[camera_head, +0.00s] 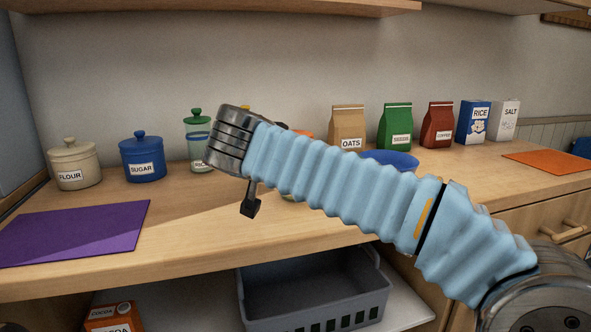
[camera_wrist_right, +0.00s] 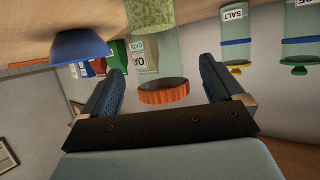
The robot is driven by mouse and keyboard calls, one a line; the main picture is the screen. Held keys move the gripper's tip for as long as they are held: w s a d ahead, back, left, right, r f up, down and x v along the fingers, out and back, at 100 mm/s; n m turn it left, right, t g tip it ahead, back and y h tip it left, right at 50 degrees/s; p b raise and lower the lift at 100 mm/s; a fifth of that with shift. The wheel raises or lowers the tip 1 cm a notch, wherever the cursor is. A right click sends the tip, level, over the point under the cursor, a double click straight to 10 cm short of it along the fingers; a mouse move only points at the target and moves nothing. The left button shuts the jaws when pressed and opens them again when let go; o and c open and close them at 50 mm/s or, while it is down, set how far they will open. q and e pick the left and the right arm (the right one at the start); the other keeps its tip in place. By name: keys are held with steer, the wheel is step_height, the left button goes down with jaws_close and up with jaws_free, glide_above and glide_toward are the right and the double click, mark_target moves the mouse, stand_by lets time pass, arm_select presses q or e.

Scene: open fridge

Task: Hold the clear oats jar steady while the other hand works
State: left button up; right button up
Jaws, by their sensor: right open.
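In the head view one dark fingertip of the right gripper (camera_head: 251,204) shows below the wrist. My left gripper is in neither view.
A blue bowl (camera_head: 392,160) stands close to the jar, behind my forearm. A green-lidded rice jar (camera_head: 198,143) is behind my wrist. Sugar (camera_head: 142,160) and flour (camera_head: 73,165) canisters stand left. Several packages line the back. The purple mat (camera_head: 75,230) is bare.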

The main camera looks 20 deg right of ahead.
steer(key=x, duration=0.5)
steer(key=shift+w+d+f+p, duration=0.2)
steer(key=shift+p, duration=0.2)
steer(key=c, duration=1.2)
